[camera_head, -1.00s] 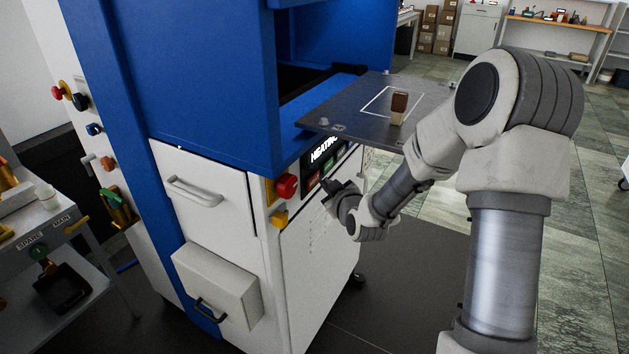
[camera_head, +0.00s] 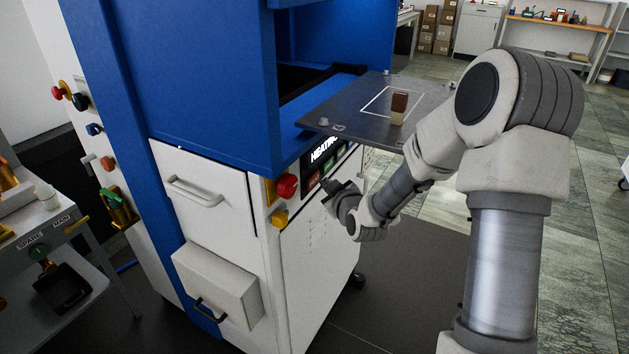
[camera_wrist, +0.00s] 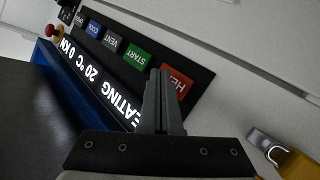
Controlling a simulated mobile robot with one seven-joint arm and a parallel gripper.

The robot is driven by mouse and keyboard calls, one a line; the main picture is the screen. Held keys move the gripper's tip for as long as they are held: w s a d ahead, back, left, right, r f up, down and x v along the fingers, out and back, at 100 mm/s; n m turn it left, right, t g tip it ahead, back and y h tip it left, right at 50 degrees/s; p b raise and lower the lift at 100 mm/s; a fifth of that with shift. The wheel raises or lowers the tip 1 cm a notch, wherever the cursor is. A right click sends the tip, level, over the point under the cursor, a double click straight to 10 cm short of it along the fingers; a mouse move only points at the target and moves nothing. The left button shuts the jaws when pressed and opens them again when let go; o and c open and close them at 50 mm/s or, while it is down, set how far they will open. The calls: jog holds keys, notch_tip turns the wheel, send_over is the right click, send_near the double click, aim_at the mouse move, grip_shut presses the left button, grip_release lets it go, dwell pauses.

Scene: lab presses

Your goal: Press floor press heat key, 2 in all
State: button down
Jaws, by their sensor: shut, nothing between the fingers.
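The floor press (camera_head: 205,85) is a blue and white cabinet with a control panel on its front, below the platen. In the wrist view the red heat key (camera_wrist: 177,82) sits at the end of a row of keys on the black panel. My gripper (camera_wrist: 161,72) is shut and empty, its fingertips at or just over the left edge of the red key. I cannot tell whether they touch it. The display (camera_wrist: 97,78) reads "HEATING" and "20 °C 0 kN". In the head view my gripper (camera_head: 335,190) is in front of the panel and hides part of it.
Beside the red key are the green START (camera_wrist: 137,57), VENT (camera_wrist: 112,41) and blue COOL (camera_wrist: 94,28) keys. The grey platen (camera_head: 345,125), holding a brown-and-cream block (camera_head: 398,108), juts out above my gripper.

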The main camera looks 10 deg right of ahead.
jog(key=shift+a+f, duration=0.1)
jog(key=shift+w+a+b, duration=0.25)
jog(key=shift+b, duration=0.2)
jog(key=shift+w+a+b, duration=0.25)
jog(key=shift+a+b, duration=0.1)
dwell(0.8)
jog(key=shift+s+d, duration=0.5)
jog(key=shift+d, duration=0.15)
jog(key=shift+d, duration=0.1)
jog(key=shift+s+d+b, duration=0.25)
jog(key=shift+s+d, duration=0.5)
jog(key=shift+d, duration=0.25)
jog(key=shift+s+d+b, duration=0.2)
jog(key=shift+s+d, duration=0.55)
jog(key=shift+d, duration=0.2)
